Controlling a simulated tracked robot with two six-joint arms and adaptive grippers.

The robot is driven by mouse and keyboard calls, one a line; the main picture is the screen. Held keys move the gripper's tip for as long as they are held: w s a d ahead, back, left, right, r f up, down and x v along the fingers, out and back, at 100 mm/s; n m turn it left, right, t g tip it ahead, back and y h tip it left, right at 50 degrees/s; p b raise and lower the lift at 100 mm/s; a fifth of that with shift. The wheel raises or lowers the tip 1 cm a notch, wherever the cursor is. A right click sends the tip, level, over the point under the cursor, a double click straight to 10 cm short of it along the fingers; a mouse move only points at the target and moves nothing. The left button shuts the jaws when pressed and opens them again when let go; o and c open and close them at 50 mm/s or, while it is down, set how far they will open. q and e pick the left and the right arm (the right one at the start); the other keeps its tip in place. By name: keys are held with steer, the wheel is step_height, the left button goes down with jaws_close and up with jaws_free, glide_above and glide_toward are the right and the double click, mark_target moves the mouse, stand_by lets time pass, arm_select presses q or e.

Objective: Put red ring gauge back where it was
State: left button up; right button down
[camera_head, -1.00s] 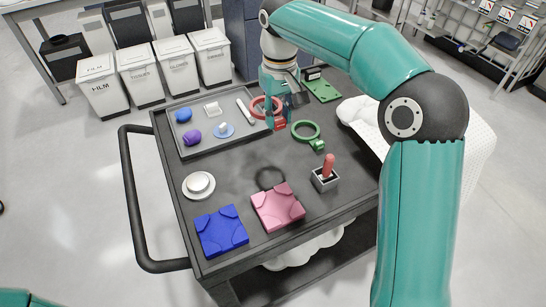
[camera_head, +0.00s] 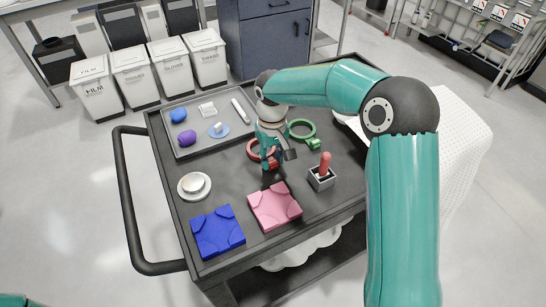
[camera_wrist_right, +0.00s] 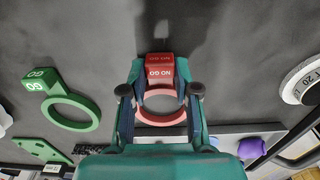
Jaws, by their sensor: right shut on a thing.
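The red ring gauge (camera_head: 253,152) has a red block marked NO GO (camera_wrist_right: 160,70) on its side. My right gripper (camera_head: 270,158) is shut on that block and holds the gauge over the middle of the black cart top. In the right wrist view, the ring (camera_wrist_right: 147,116) lies between the fingers and the block points away from the wrist. A dark shadow on the cart lies in front of the gauge; the exact gap to the surface is hard to judge. The green GO ring gauge (camera_head: 301,122) lies behind and to the right. My left gripper is out of view.
A grey tray (camera_head: 180,152) with blue, purple and white pieces is at the back left. A white round piece (camera_head: 194,186), blue block (camera_head: 218,232), pink block (camera_head: 274,206) and red-handled plug in a holder (camera_head: 321,180) stand nearer. Bare cart top lies between them.

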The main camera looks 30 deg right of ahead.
steer(key=c, duration=0.8)
jaws_free()
steer(key=shift+c, duration=0.2)
step_height(320, 180, up, 12)
steer(key=shift+s, duration=0.15)
